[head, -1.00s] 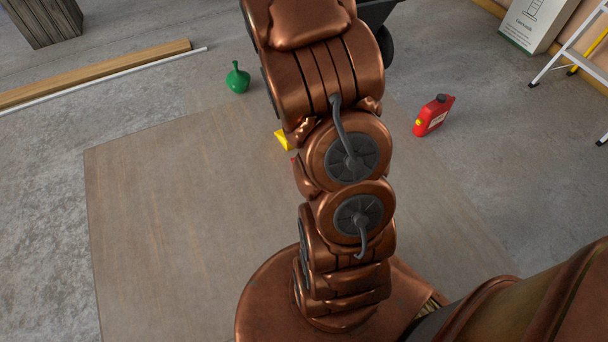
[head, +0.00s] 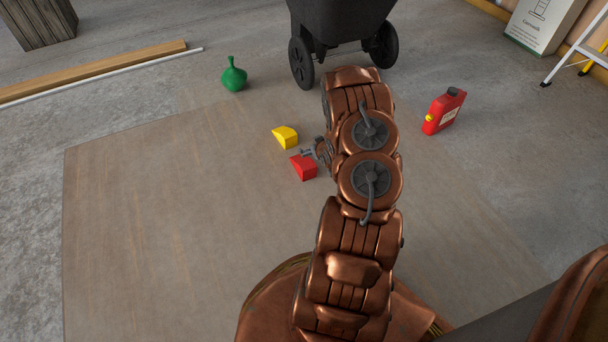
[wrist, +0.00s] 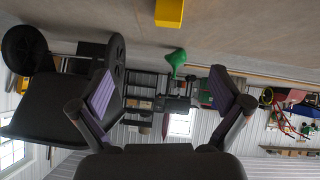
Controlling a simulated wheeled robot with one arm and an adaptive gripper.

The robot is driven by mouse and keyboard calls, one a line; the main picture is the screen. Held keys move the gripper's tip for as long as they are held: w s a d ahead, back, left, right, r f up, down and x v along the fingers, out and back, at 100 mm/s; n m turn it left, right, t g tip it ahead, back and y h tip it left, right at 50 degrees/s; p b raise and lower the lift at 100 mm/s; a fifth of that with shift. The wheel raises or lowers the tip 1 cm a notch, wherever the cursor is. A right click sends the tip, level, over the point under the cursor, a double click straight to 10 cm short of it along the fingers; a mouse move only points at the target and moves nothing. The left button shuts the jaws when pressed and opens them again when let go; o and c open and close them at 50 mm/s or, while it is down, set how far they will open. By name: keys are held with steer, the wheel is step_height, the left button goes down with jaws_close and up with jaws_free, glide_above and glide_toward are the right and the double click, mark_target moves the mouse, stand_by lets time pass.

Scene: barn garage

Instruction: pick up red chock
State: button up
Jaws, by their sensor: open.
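The red chock (head: 303,167) is a small red wedge block on the wooden floor panel in the head view, just left of my arm. My gripper (head: 308,153) shows there in part, close to the chock's upper right edge; whether it touches cannot be told. In the wrist view my gripper (wrist: 164,85) is open, with its purple-padded fingers wide apart and nothing between them. The red chock is not visible in the wrist view.
A yellow chock (head: 285,137) lies just behind the red one and shows in the wrist view (wrist: 169,12). The panel (head: 170,220) is clear at left.

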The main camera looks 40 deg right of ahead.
mark_target(308, 166)
steer(key=f+t+b, duration=0.1)
steer(key=f+b, duration=0.1)
steer(key=f, duration=0.2)
steer(key=s+f+m+t+b, duration=0.1)
steer(key=f+b, duration=0.1)
steer(key=f, duration=0.3)
steer(key=a+f+t+b, duration=0.1)
steer(key=f+b, duration=0.1)
steer(key=f, duration=0.2)
steer(key=shift+s+a+f, duration=0.1)
steer(key=shift+s+f, duration=0.05)
steer(key=shift+b+x, duration=2.2)
steer(key=shift+x, duration=1.65)
steer(key=c, duration=1.5)
steer(key=shift+c, duration=0.5)
steer(key=shift+r, duration=0.2)
